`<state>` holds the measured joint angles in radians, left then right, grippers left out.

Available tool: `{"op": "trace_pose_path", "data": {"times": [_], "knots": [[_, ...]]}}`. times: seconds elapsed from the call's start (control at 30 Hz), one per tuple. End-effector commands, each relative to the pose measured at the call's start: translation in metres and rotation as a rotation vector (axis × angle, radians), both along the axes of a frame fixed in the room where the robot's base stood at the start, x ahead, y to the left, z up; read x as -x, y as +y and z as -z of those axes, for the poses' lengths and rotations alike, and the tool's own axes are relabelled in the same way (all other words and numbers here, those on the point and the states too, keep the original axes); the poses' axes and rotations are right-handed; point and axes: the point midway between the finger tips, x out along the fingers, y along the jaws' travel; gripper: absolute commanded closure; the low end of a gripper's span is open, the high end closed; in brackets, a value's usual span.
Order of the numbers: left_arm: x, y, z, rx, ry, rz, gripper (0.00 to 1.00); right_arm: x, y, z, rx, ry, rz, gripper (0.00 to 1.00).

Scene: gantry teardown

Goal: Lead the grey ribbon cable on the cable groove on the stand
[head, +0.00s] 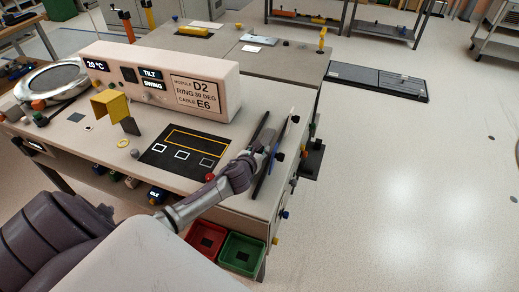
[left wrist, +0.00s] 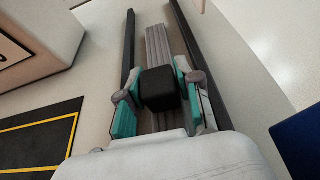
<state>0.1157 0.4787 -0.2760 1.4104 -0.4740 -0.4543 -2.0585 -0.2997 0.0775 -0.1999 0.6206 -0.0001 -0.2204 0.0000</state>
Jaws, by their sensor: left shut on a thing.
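In the left wrist view, the grey ribbon cable (left wrist: 158,45) is a ribbed strip running away between two long dark rails (left wrist: 129,45), which look like the walls of the cable groove. A black block (left wrist: 160,88) sits on the near part of the cable. My left gripper (left wrist: 158,93) is shut on this block, one teal-padded finger on each side. In the head view, my left gripper (head: 265,143) is at the dark rails (head: 270,162) near the right table edge. The arm and hand hide the cable there. Whether it rests on the groove floor cannot be told. My right gripper is not in view.
A long white box (head: 150,84) with labels stands behind. A black mat (head: 160,160) with a yellow outline lies left of the hand. A red tray (head: 204,238) and a green tray (head: 241,253) are below the front edge. Open floor lies to the right.

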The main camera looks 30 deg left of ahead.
Motion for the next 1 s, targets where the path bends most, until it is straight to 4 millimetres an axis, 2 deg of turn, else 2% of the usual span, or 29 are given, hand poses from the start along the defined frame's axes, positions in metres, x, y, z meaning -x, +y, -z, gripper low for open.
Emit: {"op": "trace_pose_path", "data": {"times": [0.03,0.07,0.2,0.23,0.57,0.67,1.0], "knots": [[0.0,0.0,0.001,-0.001,-0.001,0.0,1.0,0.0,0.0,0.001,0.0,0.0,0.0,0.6],[0.0,0.0,0.0,0.0,-0.001,0.0,0.62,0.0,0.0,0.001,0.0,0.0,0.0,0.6],[0.0,0.0,0.0,0.0,-0.001,0.0,0.39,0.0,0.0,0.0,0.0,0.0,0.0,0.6],[0.0,0.0,0.0,0.0,-0.001,0.0,0.36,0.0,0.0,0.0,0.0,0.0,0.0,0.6],[0.007,-0.001,-0.002,-0.002,0.001,0.001,0.36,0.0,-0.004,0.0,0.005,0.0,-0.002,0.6],[0.021,-0.004,-0.007,-0.002,0.002,0.002,0.36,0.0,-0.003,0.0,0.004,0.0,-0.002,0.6],[0.084,-0.02,-0.034,-0.002,0.001,0.003,0.36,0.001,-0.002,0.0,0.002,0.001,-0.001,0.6]]}}
